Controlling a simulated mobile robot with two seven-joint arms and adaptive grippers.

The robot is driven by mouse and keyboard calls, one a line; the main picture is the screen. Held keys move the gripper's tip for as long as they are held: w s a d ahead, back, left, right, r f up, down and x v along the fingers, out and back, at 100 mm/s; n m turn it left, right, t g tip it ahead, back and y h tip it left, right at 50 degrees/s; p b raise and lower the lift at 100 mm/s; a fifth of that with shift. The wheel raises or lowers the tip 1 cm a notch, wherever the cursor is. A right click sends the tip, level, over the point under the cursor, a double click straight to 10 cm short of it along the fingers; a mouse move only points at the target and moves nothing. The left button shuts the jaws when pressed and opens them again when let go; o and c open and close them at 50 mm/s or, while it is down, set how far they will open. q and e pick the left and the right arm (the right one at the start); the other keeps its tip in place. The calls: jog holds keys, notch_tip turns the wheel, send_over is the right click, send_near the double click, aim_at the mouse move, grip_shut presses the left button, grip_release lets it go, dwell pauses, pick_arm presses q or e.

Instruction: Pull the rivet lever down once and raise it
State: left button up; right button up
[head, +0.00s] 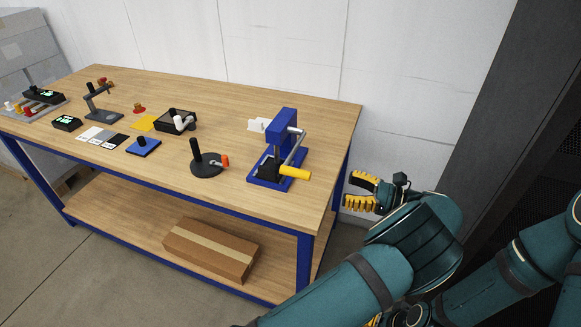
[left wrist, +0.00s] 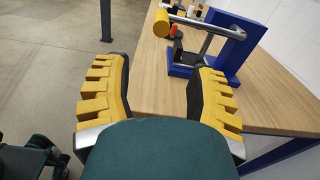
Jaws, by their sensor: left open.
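The blue rivet press (head: 282,130) stands near the right end of the wooden table. Its grey lever (head: 293,148) slants down toward the front and ends in a yellow handle (head: 295,174) low over the blue base. In the left wrist view the yellow handle (left wrist: 161,23) is at top centre, beyond the fingers. My left gripper (head: 350,190) is open and empty, just off the table's right end, to the right of the handle and apart from it. It also shows in the left wrist view (left wrist: 156,75). Only a yellow bit of my right gripper (head: 374,320) shows at the bottom edge.
The table (head: 225,100) also holds a black round stand (head: 207,168), a black tray (head: 175,123), a blue block (head: 143,147) and several small tools. A cardboard box (head: 210,249) lies on the lower shelf. A dark rack (head: 475,120) stands at right.

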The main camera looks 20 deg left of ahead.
pick_arm(q)
send_near(285, 170)
jog(key=a, duration=0.4)
jog(key=w+a+f, duration=0.1)
jog(key=a, duration=0.1)
dwell(0.4)
grip_shut()
